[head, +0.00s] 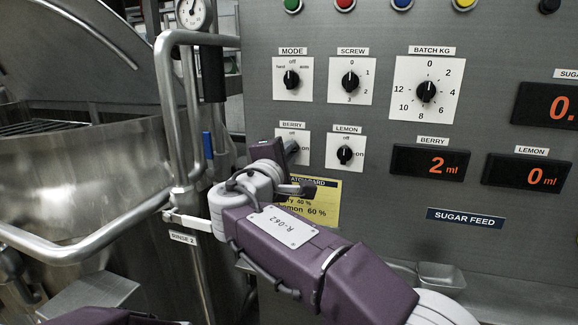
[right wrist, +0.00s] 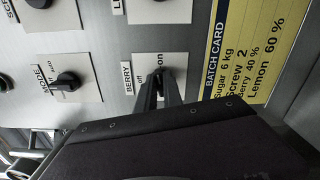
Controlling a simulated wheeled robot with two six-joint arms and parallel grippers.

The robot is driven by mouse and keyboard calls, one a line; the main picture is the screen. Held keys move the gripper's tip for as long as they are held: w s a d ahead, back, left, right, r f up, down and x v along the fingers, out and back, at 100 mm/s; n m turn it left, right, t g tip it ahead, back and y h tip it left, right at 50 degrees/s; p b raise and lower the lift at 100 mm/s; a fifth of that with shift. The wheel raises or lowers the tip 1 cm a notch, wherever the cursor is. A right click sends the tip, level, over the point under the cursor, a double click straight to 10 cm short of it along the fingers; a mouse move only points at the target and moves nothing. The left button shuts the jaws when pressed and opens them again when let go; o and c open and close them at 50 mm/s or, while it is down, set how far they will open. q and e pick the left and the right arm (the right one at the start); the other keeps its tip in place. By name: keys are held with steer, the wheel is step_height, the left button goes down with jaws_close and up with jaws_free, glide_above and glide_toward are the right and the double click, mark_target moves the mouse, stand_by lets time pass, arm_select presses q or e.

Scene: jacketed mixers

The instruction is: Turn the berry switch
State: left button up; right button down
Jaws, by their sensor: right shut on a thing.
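The berry switch (head: 302,135) sits on a white plate on the grey panel, under its BERRY label and left of the lemon switch (head: 345,154). My right gripper (head: 288,148) reaches up to it and covers most of its knob. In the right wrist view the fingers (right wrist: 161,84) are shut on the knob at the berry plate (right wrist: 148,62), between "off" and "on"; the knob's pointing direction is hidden. The berry display (head: 430,162) reads 2 ml. My left gripper is not in view.
A batch card (head: 325,202) is partly behind my right arm; it lists Berry 40 % and Lemon 60 %. The mode (head: 292,79), screw (head: 350,81) and batch dials (head: 426,91) are above. The lemon display (head: 528,173) reads 0 ml. Steel pipes (head: 166,110) stand close at left.

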steer(key=shift+f+m+b, duration=0.15)
steer(key=shift+m+b, duration=0.8)
steer(key=shift+m, duration=0.25)
steer(key=c, duration=1.5)
jaws_free()
steer(key=v, duration=0.9)
steer(key=shift+b, duration=0.3)
